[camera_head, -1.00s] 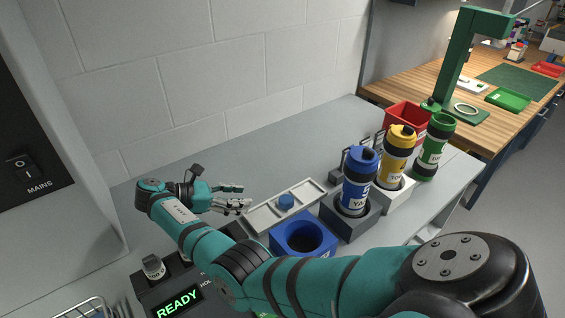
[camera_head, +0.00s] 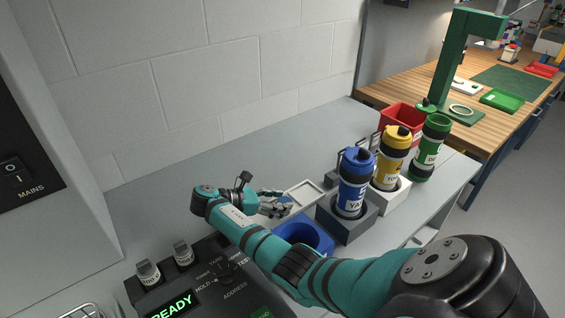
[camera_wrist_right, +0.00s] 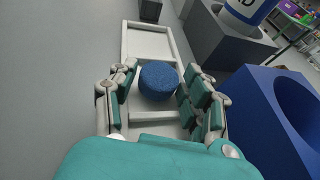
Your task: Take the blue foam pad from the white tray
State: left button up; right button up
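The blue foam pad (camera_wrist_right: 159,80) is a short round disc in the white tray (camera_wrist_right: 150,25). In the right wrist view it lies between the two open fingers of my right gripper (camera_wrist_right: 160,92), with a gap on each side. In the head view my right gripper (camera_head: 275,203) is over the near part of the white tray (camera_head: 312,188) and hides the pad. I cannot tell its exact height above the pad. My left gripper is not in view.
A blue holder (camera_head: 306,232) with a round hole stands close to the gripper. Blue (camera_head: 354,185), yellow (camera_head: 393,157) and green (camera_head: 431,148) canisters stand to the right, with a red bin (camera_head: 400,117) behind. A control box (camera_head: 200,285) stands at the front. The bench by the wall is clear.

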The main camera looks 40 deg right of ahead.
jog(key=shift+s+f, duration=0.15)
jog(key=shift+f, duration=0.05)
jog(key=shift+c, duration=0.2)
jog(key=c, duration=0.4)
jog(key=shift+o, duration=0.2)
jog(key=shift+r, duration=0.1)
